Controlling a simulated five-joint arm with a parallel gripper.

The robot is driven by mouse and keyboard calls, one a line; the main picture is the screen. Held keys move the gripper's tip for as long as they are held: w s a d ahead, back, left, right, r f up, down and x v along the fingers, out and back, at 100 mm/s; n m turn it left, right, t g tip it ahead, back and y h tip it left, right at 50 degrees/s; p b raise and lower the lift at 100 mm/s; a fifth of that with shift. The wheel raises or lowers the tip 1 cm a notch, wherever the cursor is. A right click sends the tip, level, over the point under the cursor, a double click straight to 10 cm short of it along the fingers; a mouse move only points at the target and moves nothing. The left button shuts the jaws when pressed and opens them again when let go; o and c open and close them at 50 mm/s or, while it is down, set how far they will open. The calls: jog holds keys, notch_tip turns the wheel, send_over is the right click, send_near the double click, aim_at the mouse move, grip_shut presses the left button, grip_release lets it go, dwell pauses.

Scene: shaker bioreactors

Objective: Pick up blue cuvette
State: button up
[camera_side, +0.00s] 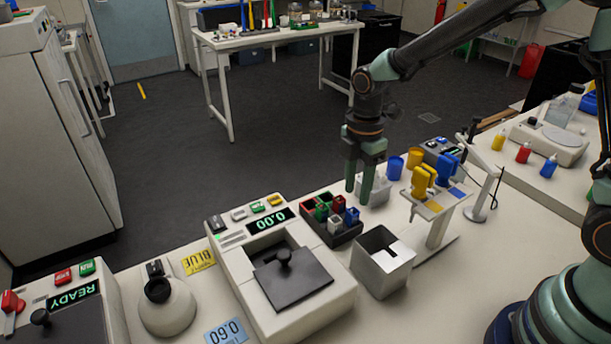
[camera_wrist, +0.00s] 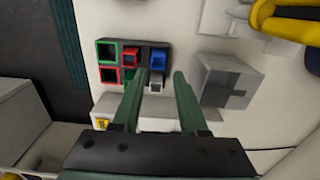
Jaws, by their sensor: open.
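A blue cuvette (camera_side: 352,215) stands in a dark rack (camera_side: 345,238) at the rack's right side in the side view. In the wrist view a blue cuvette (camera_wrist: 158,61) shows in the top right of the rack (camera_wrist: 143,44), beyond my fingertips. More blue shows lower down beside a white cuvette (camera_wrist: 155,87), partly hidden. My gripper (camera_side: 357,194) points down above and behind the rack, with its fingers apart and nothing between them. In the wrist view my gripper (camera_wrist: 160,75) has its left finger overlapping the rack and its right finger to the rack's right.
Red and green cuvettes share the rack. An open metal box (camera_side: 383,262) stands right of it, and a balance reading 0.00 (camera_side: 280,265) stands left. A stand with yellow and blue pipettes (camera_side: 437,205) is farther right.

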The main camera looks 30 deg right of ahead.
aim_at(352, 221)
jog(key=shift+w+f, duration=0.15)
jog(key=shift+f, duration=2.65)
grip_shut()
